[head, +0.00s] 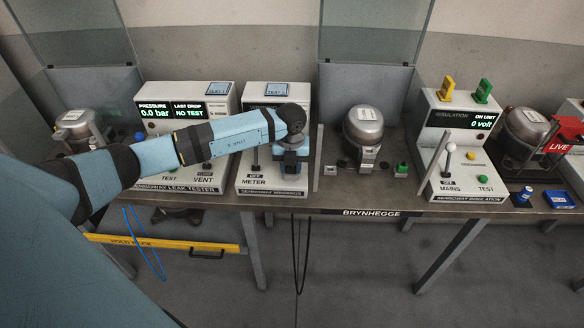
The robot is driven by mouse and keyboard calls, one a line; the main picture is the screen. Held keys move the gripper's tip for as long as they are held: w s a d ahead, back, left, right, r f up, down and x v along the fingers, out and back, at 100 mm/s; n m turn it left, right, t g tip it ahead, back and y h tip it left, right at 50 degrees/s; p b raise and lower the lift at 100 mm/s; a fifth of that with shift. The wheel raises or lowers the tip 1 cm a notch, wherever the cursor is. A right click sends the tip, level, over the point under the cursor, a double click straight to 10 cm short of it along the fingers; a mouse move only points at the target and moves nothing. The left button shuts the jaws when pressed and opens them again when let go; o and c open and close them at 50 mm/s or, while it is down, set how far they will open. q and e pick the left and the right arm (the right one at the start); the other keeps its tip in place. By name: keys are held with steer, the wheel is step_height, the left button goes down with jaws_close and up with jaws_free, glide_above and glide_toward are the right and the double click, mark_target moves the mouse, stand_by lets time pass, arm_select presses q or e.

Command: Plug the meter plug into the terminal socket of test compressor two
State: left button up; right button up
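My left arm comes in from the left, and its gripper (290,162) points down in front of the meter box (246,183), which is labelled METER. The fingers are small and dark here, so I cannot tell whether they are open or hold anything. I cannot make out the meter plug. Black cables (297,250) hang below the bench edge under the gripper. A grey domed compressor (365,124) with a pale label stands right of the gripper. Small parts sit at its foot, but its terminal socket cannot be told clearly. My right gripper is not in view.
A leak tester (180,187) stands left, partly behind my arm. The insulation tester (458,160), with yellow and green plugs on top, stands right. Other compressors stand at far left (75,122) and right (524,128). A thin upright panel (318,158) separates gripper and middle compressor.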

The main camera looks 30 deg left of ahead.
arm_select(q)
jaws_close()
steer(key=shift+r, duration=0.15)
steer(key=shift+r+p, duration=1.95)
steer(key=shift+r, duration=0.9)
